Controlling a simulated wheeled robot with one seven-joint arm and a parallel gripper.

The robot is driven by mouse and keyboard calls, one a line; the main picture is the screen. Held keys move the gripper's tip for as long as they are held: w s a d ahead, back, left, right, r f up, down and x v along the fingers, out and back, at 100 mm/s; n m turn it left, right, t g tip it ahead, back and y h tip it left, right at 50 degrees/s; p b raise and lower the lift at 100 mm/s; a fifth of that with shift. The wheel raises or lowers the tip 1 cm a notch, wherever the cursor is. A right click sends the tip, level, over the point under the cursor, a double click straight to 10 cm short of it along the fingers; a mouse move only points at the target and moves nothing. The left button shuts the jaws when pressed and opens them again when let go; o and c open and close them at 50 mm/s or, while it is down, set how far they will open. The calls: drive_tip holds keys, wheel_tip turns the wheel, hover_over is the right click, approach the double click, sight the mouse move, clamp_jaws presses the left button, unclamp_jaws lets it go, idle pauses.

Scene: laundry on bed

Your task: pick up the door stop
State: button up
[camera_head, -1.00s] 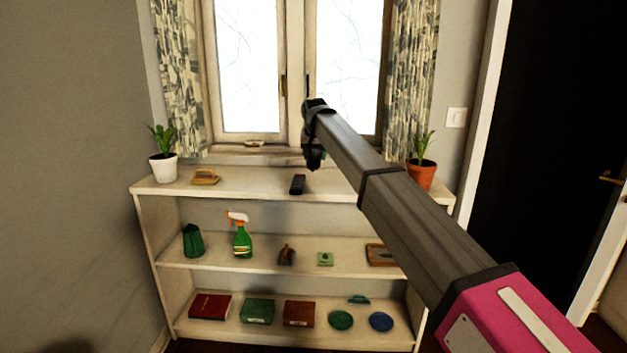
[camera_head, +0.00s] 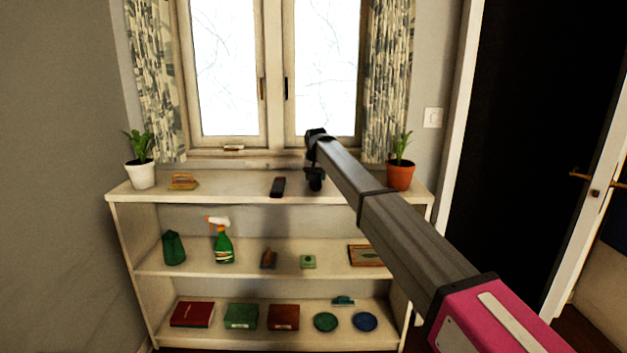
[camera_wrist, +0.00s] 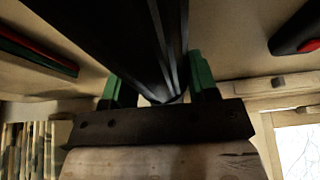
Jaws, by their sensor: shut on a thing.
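The door stop (camera_wrist: 150,45) appears to be the long black ridged piece between the green finger pads in the wrist view. My gripper (camera_wrist: 160,85) is shut on it. In the head view my gripper (camera_head: 315,180) hangs from the end of my arm over the right half of the shelf's top board. The dark piece there is too small to separate clearly from the fingers. I cannot tell whether the door stop touches the board.
A black remote (camera_head: 277,187) lies left of my gripper; a potted plant (camera_head: 400,174) stands close on the right. A brush (camera_head: 183,181) and white-potted plant (camera_head: 141,174) are farther left. The shelf unit (camera_head: 230,190) stands below a window (camera_head: 328,70). A red-green item (camera_wrist: 35,52) lies nearby.

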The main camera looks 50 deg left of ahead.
drive_tip(key=shift+f, duration=0.3)
drive_tip(key=shift+f, duration=0.15)
drive_tip(key=o, duration=1.1)
drive_tip(key=v, duration=1.1)
drive_tip(key=shift+s+r, duration=0.1)
drive_tip(key=shift+r, duration=0.1)
drive_tip(key=shift+s+d+r, duration=0.1)
drive_tip(key=shift+d+r, duration=0.05)
drive_tip(key=shift+r, duration=0.25)
drive_tip(key=shift+c, duration=0.5)
